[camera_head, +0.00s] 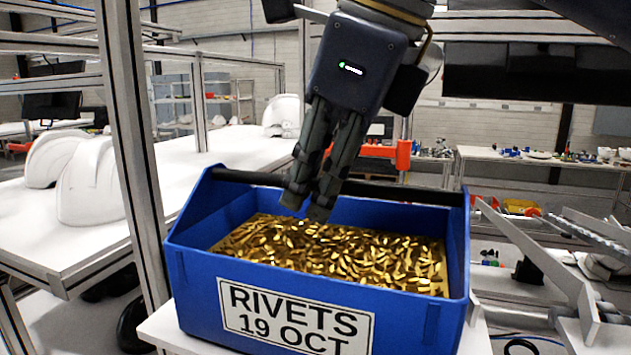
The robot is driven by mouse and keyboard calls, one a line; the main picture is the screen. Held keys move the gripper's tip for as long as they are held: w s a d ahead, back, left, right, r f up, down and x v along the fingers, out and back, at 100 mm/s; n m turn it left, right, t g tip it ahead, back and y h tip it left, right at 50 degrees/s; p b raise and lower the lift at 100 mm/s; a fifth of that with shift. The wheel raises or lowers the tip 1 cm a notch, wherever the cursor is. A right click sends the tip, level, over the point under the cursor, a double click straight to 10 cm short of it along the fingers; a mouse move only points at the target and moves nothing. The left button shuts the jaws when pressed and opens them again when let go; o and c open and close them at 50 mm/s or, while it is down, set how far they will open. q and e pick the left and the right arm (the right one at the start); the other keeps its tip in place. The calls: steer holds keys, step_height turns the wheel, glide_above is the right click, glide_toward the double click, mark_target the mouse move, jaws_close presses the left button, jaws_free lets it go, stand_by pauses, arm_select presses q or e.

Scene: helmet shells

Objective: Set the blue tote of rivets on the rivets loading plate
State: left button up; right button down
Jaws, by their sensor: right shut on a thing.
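The blue tote (205,290) fills the middle of the head view. It is full of gold rivets (330,255) and has a label reading "RIVETS 19 OCT" (297,318). A black bar handle (400,192) runs across its top. My right gripper (310,205) reaches down from above and is shut on this handle, its fingertips just over the rivets. The tote looks about level. A white surface (168,335) shows below it; I cannot tell if the tote touches it or if this is the rivets loading plate. My left gripper is out of view.
An aluminium post (133,150) stands close by the tote's left side. White helmet shells (92,182) sit on a white table (55,225) at left. Metal rails (540,255) stand close at right. A bench with small parts (540,157) is farther back.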

steer(key=shift+f, duration=0.25)
steer(key=c, duration=1.6)
jaws_free()
